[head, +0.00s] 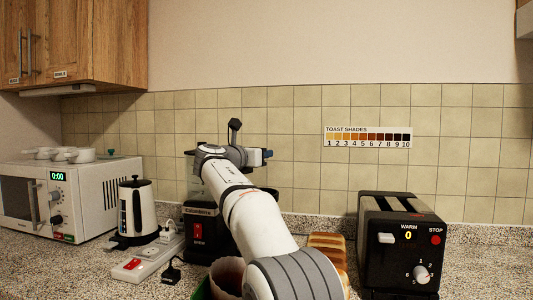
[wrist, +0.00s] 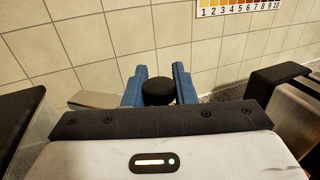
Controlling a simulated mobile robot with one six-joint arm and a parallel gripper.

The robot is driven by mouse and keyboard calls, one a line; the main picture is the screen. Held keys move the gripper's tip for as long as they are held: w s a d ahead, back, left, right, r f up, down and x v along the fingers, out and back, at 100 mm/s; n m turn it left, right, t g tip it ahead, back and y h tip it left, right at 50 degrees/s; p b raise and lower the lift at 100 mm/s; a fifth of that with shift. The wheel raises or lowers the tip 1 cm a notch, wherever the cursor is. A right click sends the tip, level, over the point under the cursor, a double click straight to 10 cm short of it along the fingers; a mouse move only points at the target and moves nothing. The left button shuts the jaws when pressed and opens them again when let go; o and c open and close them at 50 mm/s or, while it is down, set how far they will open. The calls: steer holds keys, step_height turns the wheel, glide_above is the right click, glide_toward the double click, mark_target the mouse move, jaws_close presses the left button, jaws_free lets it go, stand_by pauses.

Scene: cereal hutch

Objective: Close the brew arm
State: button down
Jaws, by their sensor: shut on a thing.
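The black coffee machine (head: 198,225) with a red switch stands on the counter left of centre. My arm crosses in front of it and hides much of its top and right side. My gripper (head: 267,154) is above and to the right of the machine's body, near the tiled wall. In the wrist view, its blue fingers (wrist: 158,80) are on either side of a round black knob (wrist: 158,92) and are shut on it. The knob appears to be the end of the brew arm. The rest of the brew arm is hidden, so I cannot tell its angle.
A black toaster (head: 400,245) stands at the right, with bread (head: 328,250) beside it. A kettle (head: 135,212), a power strip (head: 145,262) and a microwave (head: 50,200) are at the left. A reddish-brown container (head: 227,275) sits close beside my arm.

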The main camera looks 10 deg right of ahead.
steer(key=shift+f, duration=0.25)
steer(key=c, duration=1.6)
jaws_free()
steer(key=o, duration=0.4)
steer(key=shift+s+r, duration=0.1)
steer(key=shift+r, duration=0.1)
steer(key=v, duration=0.7)
steer(key=shift+s+a, duration=0.25)
steer(key=shift+s, duration=0.05)
